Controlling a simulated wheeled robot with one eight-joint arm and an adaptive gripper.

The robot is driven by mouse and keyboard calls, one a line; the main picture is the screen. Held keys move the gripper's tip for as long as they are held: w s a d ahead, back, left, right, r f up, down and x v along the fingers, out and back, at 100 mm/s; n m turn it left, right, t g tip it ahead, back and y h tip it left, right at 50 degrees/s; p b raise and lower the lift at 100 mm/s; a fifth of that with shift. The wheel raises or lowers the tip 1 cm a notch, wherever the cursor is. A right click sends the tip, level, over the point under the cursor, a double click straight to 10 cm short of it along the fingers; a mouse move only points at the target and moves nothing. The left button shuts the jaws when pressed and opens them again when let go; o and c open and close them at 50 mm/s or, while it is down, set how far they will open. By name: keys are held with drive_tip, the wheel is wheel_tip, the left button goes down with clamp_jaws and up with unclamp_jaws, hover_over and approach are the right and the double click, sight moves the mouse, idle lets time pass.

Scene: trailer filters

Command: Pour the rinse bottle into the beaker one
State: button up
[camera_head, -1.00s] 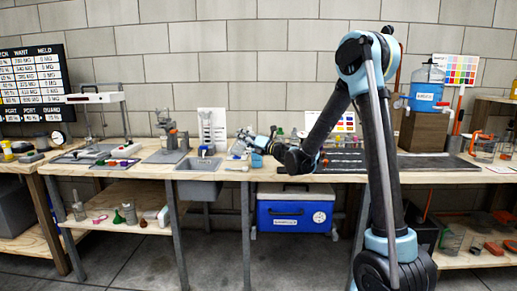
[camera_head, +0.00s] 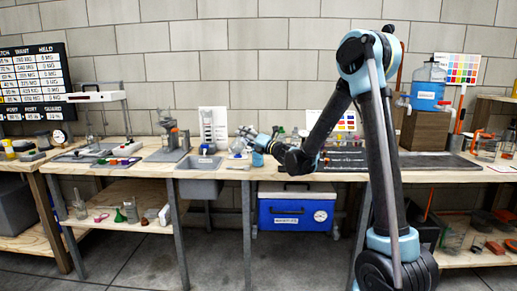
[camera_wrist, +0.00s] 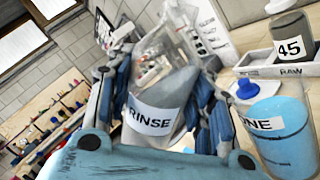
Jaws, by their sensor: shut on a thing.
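The rinse bottle (camera_wrist: 158,121) is clear, labelled RINSE, and holds greyish liquid. My gripper (camera_wrist: 168,100) is shut around it, with fingers on both sides in the wrist view. The liquid surface slopes within the bottle, so the bottle looks tilted. Beaker one (camera_wrist: 282,138) is light blue, labelled ONE, and stands on the bench to the right of the bottle, partly cut off by the frame. The gap between them is hard to judge. In the head view my gripper (camera_head: 250,139) is small, above the bench right of the sink; the bottle is unclear there.
A jar marked 45 (camera_wrist: 291,38) stands in a tray labelled RAW behind the beaker. A small blue-topped item (camera_wrist: 247,89) is beside the beaker. The grey sink (camera_head: 200,185) is left of my gripper. A blue cooler (camera_head: 293,211) is below the bench.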

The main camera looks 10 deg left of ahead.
drive_tip(key=shift+s+a+f+m+p, duration=0.15)
drive_tip(key=shift+m+p, duration=0.25)
drive_tip(key=shift+m, duration=0.2)
idle(0.7)
drive_tip(key=shift+s+a+f+m+t+p, duration=0.1)
drive_tip(key=shift+f+m+t+p, duration=0.2)
drive_tip(key=shift+f+m+p, duration=0.55)
idle(1.7)
drive_tip(key=shift+s+f+m+t+p, duration=0.1)
drive_tip(key=shift+f+m+t+p, duration=0.15)
drive_tip(key=shift+m, duration=0.35)
drive_tip(key=shift+f+m+t+p, duration=0.15)
drive_tip(key=shift+m+p, duration=0.2)
drive_tip(key=shift+m, duration=0.2)
idle(1.3)
drive_tip(key=shift+w+r+m+p, duration=0.2)
drive_tip(key=shift+r+m+p, duration=0.3)
drive_tip(key=shift+r+m, duration=0.3)
idle(0.9)
